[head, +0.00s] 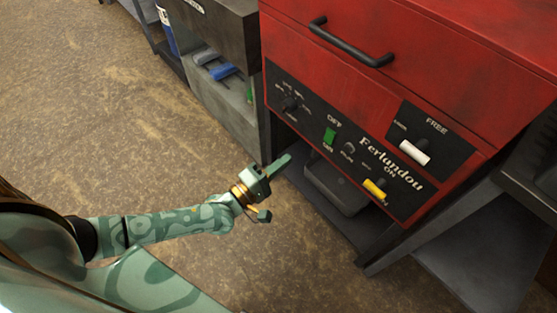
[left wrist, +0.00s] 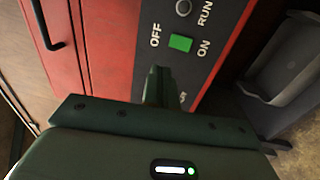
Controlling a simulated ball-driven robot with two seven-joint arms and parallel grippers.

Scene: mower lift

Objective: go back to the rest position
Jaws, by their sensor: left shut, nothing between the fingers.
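My left gripper (head: 280,166) is shut and empty, in front of the red machine's black control panel (head: 392,189). In the head view its fingers point up and right, just below and left of the green switch (head: 329,136). In the left wrist view, the shut fingers (left wrist: 157,85) appear below the green switch (left wrist: 180,43), which lies between the words OFF and ON. I cannot tell whether the fingertips touch the panel. My right gripper is not in view.
The red cabinet (head: 420,62) has a black handle (head: 350,45), a white lever (head: 413,152) and a yellow lever (head: 375,188). A dark tray (head: 335,190) sits beneath it. A grey cabinet (head: 217,95) stands to the left. The brown floor (head: 90,110) is clear at left.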

